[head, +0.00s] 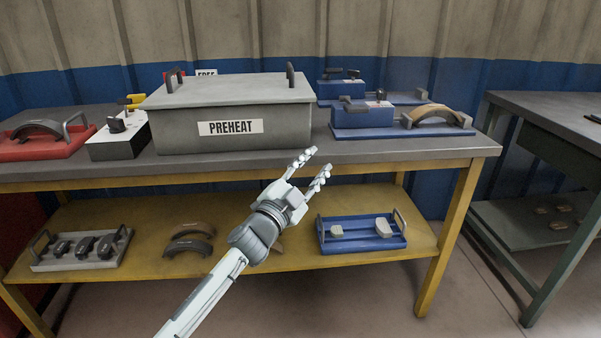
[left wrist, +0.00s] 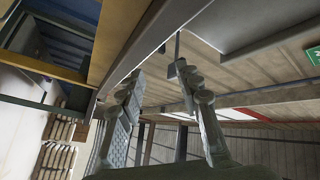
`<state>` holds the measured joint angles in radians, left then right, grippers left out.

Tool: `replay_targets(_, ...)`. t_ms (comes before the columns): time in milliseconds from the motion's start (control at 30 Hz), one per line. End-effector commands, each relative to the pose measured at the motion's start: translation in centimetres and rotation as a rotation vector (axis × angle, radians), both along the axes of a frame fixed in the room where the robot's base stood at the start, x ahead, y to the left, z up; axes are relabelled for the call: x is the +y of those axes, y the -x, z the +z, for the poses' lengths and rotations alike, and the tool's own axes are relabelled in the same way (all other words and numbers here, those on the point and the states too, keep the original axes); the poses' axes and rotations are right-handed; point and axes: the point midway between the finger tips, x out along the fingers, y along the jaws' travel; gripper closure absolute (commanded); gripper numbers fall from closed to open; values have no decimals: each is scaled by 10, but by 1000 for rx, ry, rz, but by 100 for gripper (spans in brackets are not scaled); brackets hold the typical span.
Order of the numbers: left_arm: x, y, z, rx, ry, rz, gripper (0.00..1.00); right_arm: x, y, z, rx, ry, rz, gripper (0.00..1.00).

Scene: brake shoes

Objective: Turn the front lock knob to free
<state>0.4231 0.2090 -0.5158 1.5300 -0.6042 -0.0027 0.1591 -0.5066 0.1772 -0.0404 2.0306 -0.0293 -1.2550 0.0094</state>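My left gripper (head: 311,167) is in front of the workbench's front edge, below the PREHEAT box's right end. Its two fingers are apart with nothing between them; they also show apart in the left wrist view (left wrist: 158,80). In the head view, a front blue fixture (head: 385,131) on the bench carries a block with a dark lever-like knob (head: 353,105). A similar blue fixture stands behind it with another dark knob (head: 342,74). I cannot read either knob's setting. The left gripper is apart from both, to their lower left. My right gripper is not in view.
The grey PREHEAT box (head: 170,132) fills the bench's middle. A curved brake shoe (head: 432,114) lies on the front blue fixture. A white box (head: 133,145) with a black knob and a red tray (head: 35,153) stand left. A blue tray (head: 360,243) sits on the lower shelf.

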Motion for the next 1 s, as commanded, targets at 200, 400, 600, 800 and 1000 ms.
replay_targets(200, 13, 0, -15, 49, 21, 38, 66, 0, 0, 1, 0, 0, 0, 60)
replay_targets(400, 15, 0, -18, 58, 25, 46, 66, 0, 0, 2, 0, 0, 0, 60)
replay_targets(600, 15, 1, -18, 58, 25, 46, 66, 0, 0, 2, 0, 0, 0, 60)
replay_targets(800, 52, 14, -62, 200, 84, 164, 66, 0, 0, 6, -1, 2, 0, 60)
replay_targets(1000, 163, 113, -205, 699, 208, 514, 66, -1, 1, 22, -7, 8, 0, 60)
